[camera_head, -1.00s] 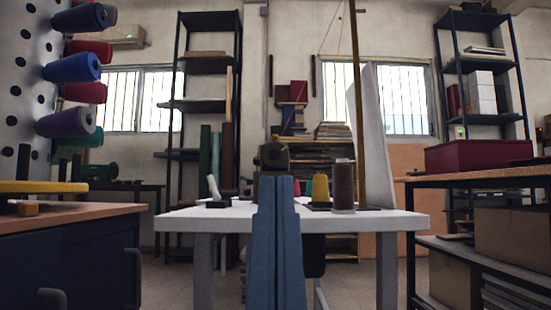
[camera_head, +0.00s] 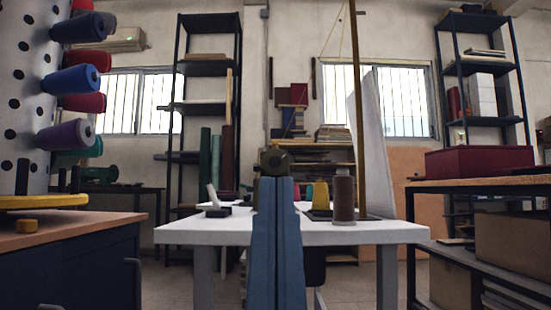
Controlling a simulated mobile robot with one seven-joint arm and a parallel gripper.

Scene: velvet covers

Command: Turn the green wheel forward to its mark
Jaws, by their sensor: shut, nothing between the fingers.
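I cannot make out a green wheel or its mark for certain. A dark olive-green rounded part (camera_head: 274,158) shows just above my blue arm links, in front of the back shelves. I cannot tell whether it is a wheel, part of a machine or part of my arm. A small dark green machine-like shape (camera_head: 99,174) stands on the far dark table at the left; its details are too small to read. My gripper does not show. My blue links rise in the middle and hide part of the white table (camera_head: 185,234).
A brown spool (camera_head: 344,198) and a yellow spool (camera_head: 317,195) stand on the white table. A perforated rack of coloured spools stands at the left on a yellow disc (camera_head: 60,202), over a cabinet. A wooden-topped bench (camera_head: 480,186) stands at the right.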

